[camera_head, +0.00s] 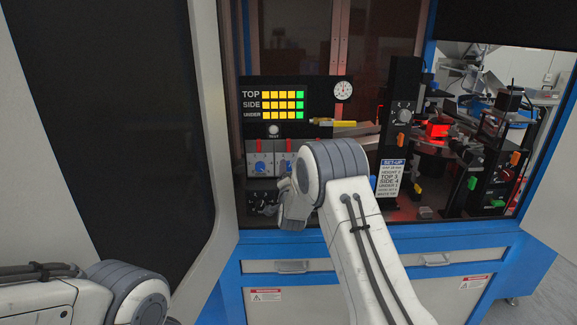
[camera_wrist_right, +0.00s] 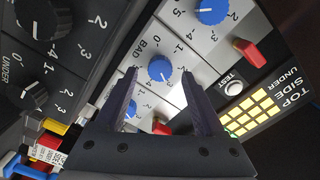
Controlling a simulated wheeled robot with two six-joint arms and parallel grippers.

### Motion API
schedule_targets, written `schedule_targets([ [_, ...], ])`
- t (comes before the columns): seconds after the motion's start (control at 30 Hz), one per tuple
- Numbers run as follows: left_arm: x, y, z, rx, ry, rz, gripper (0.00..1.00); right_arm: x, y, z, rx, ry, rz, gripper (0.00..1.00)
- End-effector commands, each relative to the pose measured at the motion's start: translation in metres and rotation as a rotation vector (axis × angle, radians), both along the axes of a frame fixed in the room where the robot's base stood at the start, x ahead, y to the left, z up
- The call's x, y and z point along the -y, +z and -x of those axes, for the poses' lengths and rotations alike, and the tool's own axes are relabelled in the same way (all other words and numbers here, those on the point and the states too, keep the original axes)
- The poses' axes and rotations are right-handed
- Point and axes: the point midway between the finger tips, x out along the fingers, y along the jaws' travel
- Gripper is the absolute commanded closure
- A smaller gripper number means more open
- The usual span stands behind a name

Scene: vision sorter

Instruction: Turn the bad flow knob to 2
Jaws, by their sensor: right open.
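The bad flow knob (camera_wrist_right: 160,68) is a blue round knob on a light panel, marked BAD, with numbers around it. In the head view the second blue knob (camera_head: 286,166) from the left seems to be the same one, partly beside my arm. My right gripper (camera_wrist_right: 160,76) is open, with its dark fingers reaching toward the knob, one tip on each side in the picture. I cannot tell whether they touch it, or exactly where its pointer sits. In the head view my right gripper (camera_head: 288,192) is mostly hidden by its wrist. My left gripper is out of view.
Another blue knob (camera_wrist_right: 210,10) and a red lever (camera_wrist_right: 250,52) are close by. A third blue knob is partly behind my finger. Black dials (camera_wrist_right: 42,18), the TEST button (camera_wrist_right: 233,88) and the lamp display (camera_head: 283,105) surround the panel. A set-up sign (camera_head: 391,178) stands right.

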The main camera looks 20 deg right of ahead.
Motion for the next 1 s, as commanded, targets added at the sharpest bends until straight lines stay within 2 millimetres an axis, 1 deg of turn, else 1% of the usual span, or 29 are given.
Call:
schedule_targets([
  [0.03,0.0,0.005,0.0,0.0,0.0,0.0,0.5,0.002,0.002,-0.007,0.001,-0.001,0.0,0.29],
  [0.1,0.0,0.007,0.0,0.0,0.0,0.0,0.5,0.004,0.001,-0.014,0.0,-0.001,0.0,0.29],
  [0.2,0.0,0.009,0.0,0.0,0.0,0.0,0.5,0.006,0.001,-0.021,0.0,0.0,0.0,0.29],
  [0.33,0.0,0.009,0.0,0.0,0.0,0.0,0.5,0.007,0.0,-0.024,-0.001,0.001,0.0,0.29],
  [0.57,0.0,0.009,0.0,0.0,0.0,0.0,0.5,0.007,0.0,-0.025,-0.001,0.001,0.001,0.29],
  [0.6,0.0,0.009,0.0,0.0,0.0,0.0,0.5,0.007,0.0,-0.025,-0.001,0.001,0.001,0.37],
  [0.67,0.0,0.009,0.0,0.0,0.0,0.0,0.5,0.007,0.0,-0.025,-0.001,0.001,0.001,0.6],
  [0.7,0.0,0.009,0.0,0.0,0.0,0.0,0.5,0.007,0.0,-0.025,-0.001,0.001,0.001,0.75],
  [0.77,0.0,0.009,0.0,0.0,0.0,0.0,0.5,0.007,0.0,-0.025,-0.001,0.001,0.001,0.98],
  [0.8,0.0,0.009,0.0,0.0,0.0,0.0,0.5,0.007,0.0,-0.025,-0.001,0.001,0.001,1.0],
  [1.0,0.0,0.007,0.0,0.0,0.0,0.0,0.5,0.007,-0.001,-0.025,-0.004,0.001,0.01,1.0],
])
